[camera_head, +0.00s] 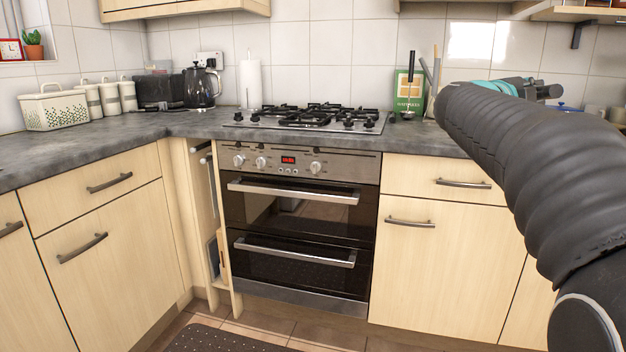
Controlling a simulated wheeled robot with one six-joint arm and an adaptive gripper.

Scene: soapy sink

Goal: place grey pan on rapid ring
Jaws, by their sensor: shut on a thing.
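The gas hob (306,124) is set in the grey worktop above the double oven, with several black burners and pan supports. All its supports look bare. I cannot tell for sure which burner is the rapid ring. The grey pan is not visible in this view. My arm, in a dark ribbed sleeve, comes in from the lower right and reaches up over the worktop to the right of the hob. A few teal and dark wrist parts of mine show behind the sleeve. My gripper's jaws and anything in them are hidden.
White canisters (109,97) and a bread bin (55,108) are further left. The left worktop front is clear.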

